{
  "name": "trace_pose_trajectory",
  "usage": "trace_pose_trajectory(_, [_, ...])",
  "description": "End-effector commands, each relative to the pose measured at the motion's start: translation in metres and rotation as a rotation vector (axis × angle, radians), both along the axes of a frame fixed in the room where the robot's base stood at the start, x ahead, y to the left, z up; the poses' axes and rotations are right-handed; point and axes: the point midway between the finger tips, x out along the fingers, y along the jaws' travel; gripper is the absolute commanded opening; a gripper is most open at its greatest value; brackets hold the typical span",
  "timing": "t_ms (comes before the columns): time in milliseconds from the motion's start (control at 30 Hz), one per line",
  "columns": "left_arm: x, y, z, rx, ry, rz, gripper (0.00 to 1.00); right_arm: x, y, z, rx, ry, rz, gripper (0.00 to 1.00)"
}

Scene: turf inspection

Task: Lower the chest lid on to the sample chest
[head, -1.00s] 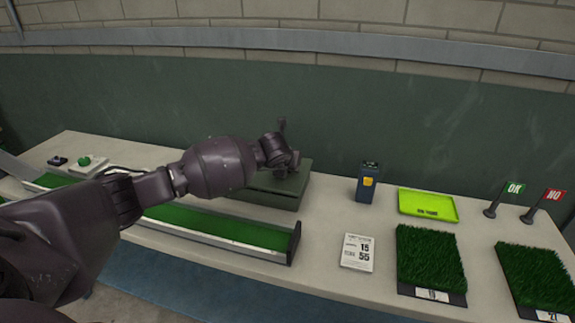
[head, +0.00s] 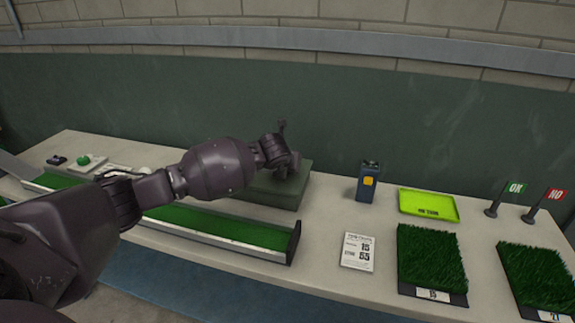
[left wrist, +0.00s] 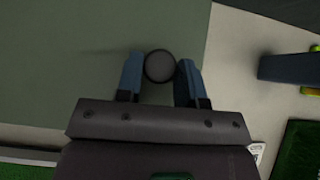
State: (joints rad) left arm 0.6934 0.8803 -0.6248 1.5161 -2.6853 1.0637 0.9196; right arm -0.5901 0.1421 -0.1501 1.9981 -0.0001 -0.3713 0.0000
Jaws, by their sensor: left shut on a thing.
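The chest lid (head: 266,184) is a flat grey-green panel at the top of the sample chest (head: 304,190), a grey-green box at the back of the bench. My left gripper (head: 284,163) is over the lid and shut on its round dark knob, which shows between the two blue fingers (left wrist: 159,62) in the left wrist view. The lid's surface (left wrist: 60,50) fills much of that view. My arm hides the left part of the chest. I cannot tell whether a thin gap is left between lid and chest. My right gripper is not in view.
Right of the chest stand a dark blue device (head: 366,187), a yellow-green tray (head: 428,203), OK (head: 514,188) and NO (head: 556,194) flags, a printed card (head: 358,251) and two turf samples (head: 430,257) (head: 535,275). A green-floored trough (head: 220,226) lies in front of the chest.

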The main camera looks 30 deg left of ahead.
Motion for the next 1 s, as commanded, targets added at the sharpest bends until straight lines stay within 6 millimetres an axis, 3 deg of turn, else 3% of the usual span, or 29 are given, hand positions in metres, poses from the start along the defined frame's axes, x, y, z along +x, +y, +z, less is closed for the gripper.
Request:
trace_pose_trajectory(367, [0.0005,-0.0001,0.0013,0.0,-0.002,0.0,0.02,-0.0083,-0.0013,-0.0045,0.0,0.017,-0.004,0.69])
trace_pose_trajectory(400, [0.0005,-0.0001,0.0013,0.0,-0.002,0.0,0.38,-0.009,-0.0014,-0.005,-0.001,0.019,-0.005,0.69])
trace_pose_trajectory(600, [0.0003,0.0,0.0008,0.0,-0.002,0.0,0.65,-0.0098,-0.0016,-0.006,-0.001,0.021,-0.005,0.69])
trace_pose_trajectory(1000, [-0.0016,-0.0004,0.0018,0.0,0.0,0.0,0.65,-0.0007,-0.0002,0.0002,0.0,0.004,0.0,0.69])
